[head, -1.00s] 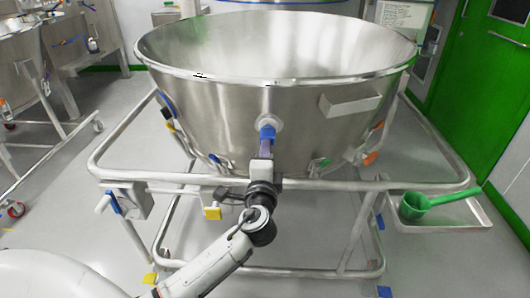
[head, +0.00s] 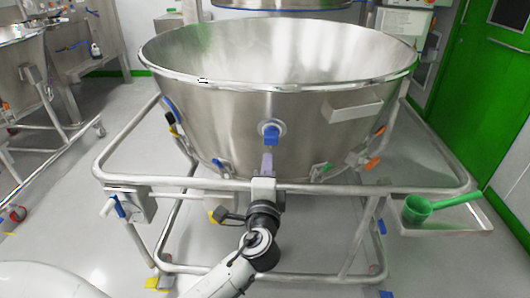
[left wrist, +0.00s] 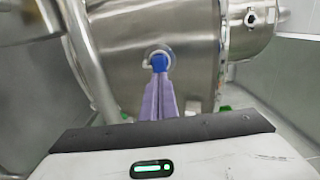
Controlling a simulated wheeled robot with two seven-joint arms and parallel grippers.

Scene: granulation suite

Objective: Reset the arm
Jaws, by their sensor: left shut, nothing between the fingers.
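My left arm comes in from the bottom of the head view. My left gripper (head: 267,160) is shut and empty, with its purple fingers pointing at the front of the large steel bowl (head: 230,112). In the head view its tips are just below the blue-handled valve (head: 270,131) on the bowl's front wall. In the left wrist view the closed fingers (left wrist: 159,85) reach up to the blue valve handle (left wrist: 159,62); whether they touch it I cannot tell. My right gripper is not in view.
A tubular steel frame (head: 330,188) surrounds the bowl, with its front rail close to my left gripper. A green scoop (head: 418,207) lies on a side tray (head: 455,226) at the right. Other steel vessels (head: 85,50) stand at back left. A green door (head: 480,95) is at right.

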